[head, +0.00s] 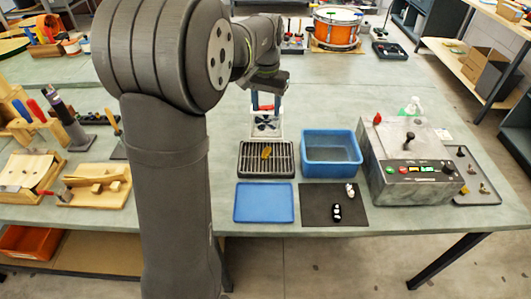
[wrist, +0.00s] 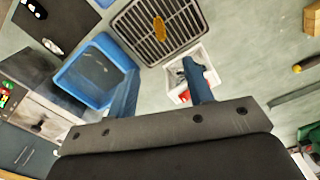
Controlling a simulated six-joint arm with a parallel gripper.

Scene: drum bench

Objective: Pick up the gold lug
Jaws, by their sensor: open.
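The gold lug (head: 266,152) lies on a dark slatted rack (head: 250,170) in the middle of the bench. In the wrist view the gold lug (wrist: 159,28) shows on the slats near the top, beyond my fingertips. My gripper (head: 266,106) is open, with its two blue fingers apart, above a small white box behind the rack. In the wrist view my gripper (wrist: 160,72) has nothing between its fingers. The lug is clear of the fingers.
A blue bin (head: 331,174) stands right of the rack, and a blue tray (head: 264,203) lies in front. A dark mat (head: 318,212) holds black and white pieces. The white box (wrist: 204,55) is under my fingers. A grey machine (head: 410,187) stands at right.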

